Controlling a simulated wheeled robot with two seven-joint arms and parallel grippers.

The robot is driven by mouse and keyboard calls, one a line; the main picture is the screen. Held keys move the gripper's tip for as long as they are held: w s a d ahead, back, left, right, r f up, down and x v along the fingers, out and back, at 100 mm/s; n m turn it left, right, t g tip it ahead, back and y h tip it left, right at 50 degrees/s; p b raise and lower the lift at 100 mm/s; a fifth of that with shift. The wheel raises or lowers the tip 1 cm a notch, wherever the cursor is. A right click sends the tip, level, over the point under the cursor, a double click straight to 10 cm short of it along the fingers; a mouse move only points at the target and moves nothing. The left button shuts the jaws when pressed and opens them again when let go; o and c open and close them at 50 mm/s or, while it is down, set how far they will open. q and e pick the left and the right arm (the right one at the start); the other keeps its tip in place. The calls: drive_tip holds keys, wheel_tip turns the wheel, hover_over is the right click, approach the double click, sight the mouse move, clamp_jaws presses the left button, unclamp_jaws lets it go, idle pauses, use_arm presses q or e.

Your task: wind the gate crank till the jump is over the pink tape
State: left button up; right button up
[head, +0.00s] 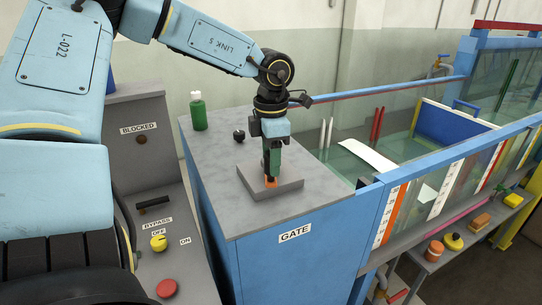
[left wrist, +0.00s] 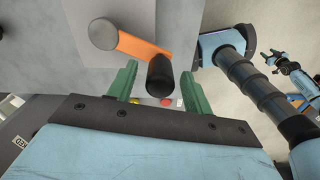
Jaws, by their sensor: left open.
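The gate crank shows in the left wrist view as an orange arm (left wrist: 145,47) with a grey round hub and a black handle (left wrist: 160,75). In the head view only a bit of its orange (head: 271,182) shows under my left gripper (head: 271,174), on a grey plate atop the GATE cabinet. My left gripper's green fingers are open, one on each side of the black handle in the left wrist view (left wrist: 157,88); contact cannot be made out. My right gripper (left wrist: 277,54) shows small at the right of that view. A pink strip (head: 462,216) runs low along the flume; the jump cannot be made out.
A green bottle (head: 198,112) and a small black knob (head: 239,135) stand on the cabinet top (head: 213,163). A sloped panel (head: 150,195) with a yellow bypass knob and red button is at left. Sponges and other small items lie on the shelf beneath the flume.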

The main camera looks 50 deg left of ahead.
use_arm(q)
wheel_tip(320, 180, up, 13)
drive_tip(key=shift+r, duration=0.2)
idle(0.3)
idle(0.5)
